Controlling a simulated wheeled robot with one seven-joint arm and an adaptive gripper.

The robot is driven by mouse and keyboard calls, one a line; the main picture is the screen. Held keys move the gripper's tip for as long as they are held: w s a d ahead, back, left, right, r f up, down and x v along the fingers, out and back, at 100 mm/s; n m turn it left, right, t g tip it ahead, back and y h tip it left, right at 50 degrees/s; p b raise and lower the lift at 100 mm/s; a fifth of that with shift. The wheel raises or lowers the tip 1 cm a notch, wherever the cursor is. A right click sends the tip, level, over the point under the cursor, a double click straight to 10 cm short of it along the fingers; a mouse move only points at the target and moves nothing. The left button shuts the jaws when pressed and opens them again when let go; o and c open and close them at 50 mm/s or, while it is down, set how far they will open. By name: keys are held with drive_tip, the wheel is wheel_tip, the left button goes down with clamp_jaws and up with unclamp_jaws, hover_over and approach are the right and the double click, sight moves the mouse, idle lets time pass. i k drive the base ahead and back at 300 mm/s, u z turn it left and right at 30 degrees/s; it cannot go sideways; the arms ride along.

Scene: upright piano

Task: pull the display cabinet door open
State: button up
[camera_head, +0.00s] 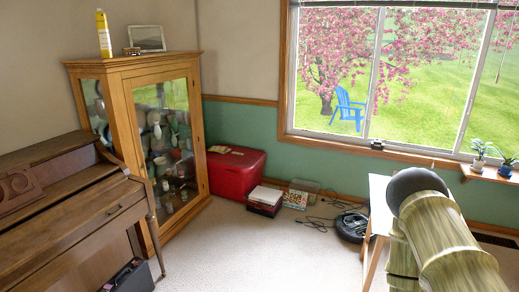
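The display cabinet (112,66) is a tall wooden corner piece with glass panes, standing upright against the wall at the left. Its glazed front door (165,105) has a wooden frame and looks closed. Several pale dishes and ornaments show on the shelves behind the glass. I cannot make out a handle at this size. My arm shows at the lower right as thick yellow-green links with a dark round joint, far to the right of the cabinet. My gripper is not in view.
An upright piano (70,205) stands close in front of the cabinet's left side. A red chest (235,175) sits beside the cabinet, with a box (265,200) and cables beyond. A white-topped table (378,200) stands by my arm. Carpet (250,250) between is clear.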

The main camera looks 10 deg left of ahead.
sight(129, 83)
drive_tip(key=i, duration=2.8)
drive_tip(key=u, duration=2.4)
